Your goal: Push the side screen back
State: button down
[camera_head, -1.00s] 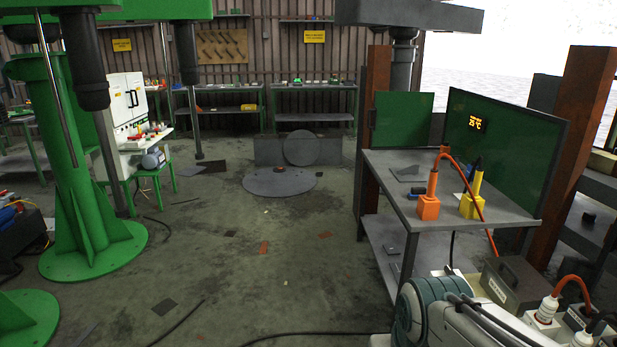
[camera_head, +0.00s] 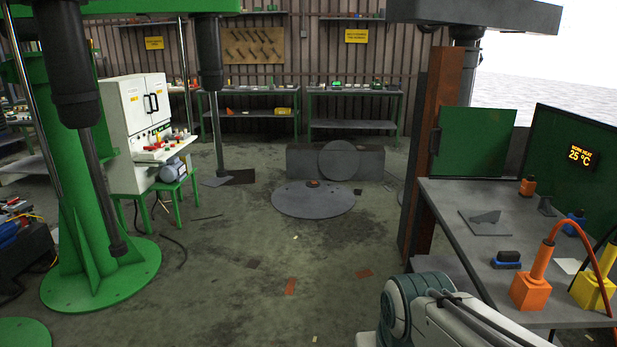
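Two green screens stand at the workbench on the right. A smaller flat green panel (camera_head: 475,141) is upright at the bench's far end, beside a rust-brown post. A larger green panel (camera_head: 545,140) with a lit "25 °C" display stands along the bench's right side and runs out of the picture. I cannot tell which one is the side screen. Part of my arm (camera_head: 440,310), white with a teal-grey joint, shows low at the right in front of the bench. My gripper is not in view.
The grey bench (camera_head: 455,210) carries an orange block (camera_head: 530,290), a yellow block (camera_head: 592,292) and several small parts. The rust-brown post (camera_head: 435,150) stands at its far left corner. A round grey plate (camera_head: 313,199) lies on the floor. Open floor lies left of the bench.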

aim_at(469, 141)
jog(key=z, duration=0.05)
jog(key=i, duration=1.6)
jog(key=z, duration=0.6)
jog(key=i, duration=2.05)
jog(key=z, duration=0.4)
